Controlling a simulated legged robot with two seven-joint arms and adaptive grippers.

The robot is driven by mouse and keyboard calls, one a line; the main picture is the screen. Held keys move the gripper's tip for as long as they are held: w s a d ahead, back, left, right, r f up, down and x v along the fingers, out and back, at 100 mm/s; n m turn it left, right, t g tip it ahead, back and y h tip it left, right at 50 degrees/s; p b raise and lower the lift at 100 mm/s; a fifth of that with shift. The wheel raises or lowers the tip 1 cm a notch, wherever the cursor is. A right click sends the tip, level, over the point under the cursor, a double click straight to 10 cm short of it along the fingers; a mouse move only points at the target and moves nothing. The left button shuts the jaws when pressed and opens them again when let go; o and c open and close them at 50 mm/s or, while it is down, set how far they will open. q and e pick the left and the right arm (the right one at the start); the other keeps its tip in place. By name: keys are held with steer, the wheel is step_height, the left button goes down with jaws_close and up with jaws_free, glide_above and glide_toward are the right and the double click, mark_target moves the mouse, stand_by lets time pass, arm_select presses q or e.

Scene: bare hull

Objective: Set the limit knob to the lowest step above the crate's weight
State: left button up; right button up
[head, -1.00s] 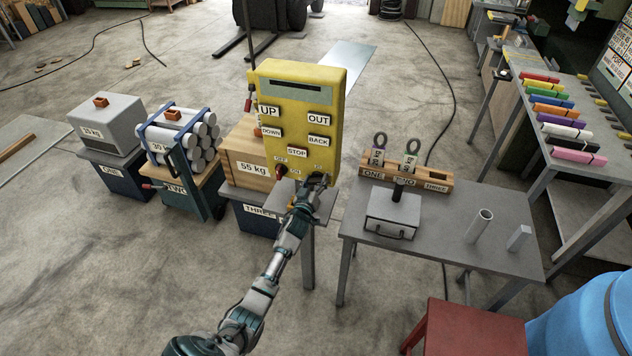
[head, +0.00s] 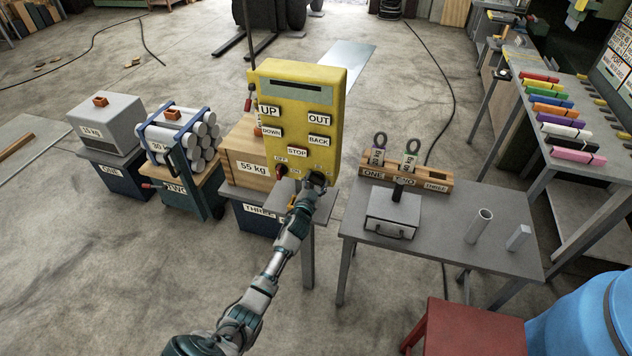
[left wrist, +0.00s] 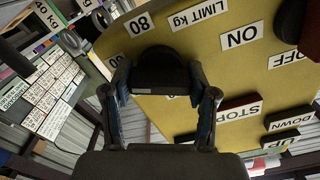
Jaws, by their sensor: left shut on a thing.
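The yellow control box (head: 325,130) stands upright on a small table, with UP, DOWN, OUT, BACK and STOP labels. My left gripper (head: 314,182) is at its lower right corner. In the left wrist view the gripper (left wrist: 160,95) is shut on the black limit knob (left wrist: 158,68), under the LIMIT kg label (left wrist: 197,12). An 80 label (left wrist: 138,25) shows beside the knob; the other step labels are partly hidden or hard to read. The wooden crate (head: 240,140) marked 55 kg stands on stand THREE, left of the control box. My right gripper is not in view.
A grey box (head: 108,122), its label hard to read, and a 30 kg pipe bundle (head: 182,140) stand left on stands ONE and TWO.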

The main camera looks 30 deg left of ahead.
arm_select(q)
steer(key=shift+r+m, duration=0.2)
steer(key=shift+m, duration=0.3)
steer(key=o, duration=0.9)
steer(key=shift+o, duration=1.3)
steer(key=shift+w+f, duration=0.1)
steer(key=shift+f, duration=0.05)
steer(key=v, duration=1.2)
steer(key=shift+f, duration=0.15)
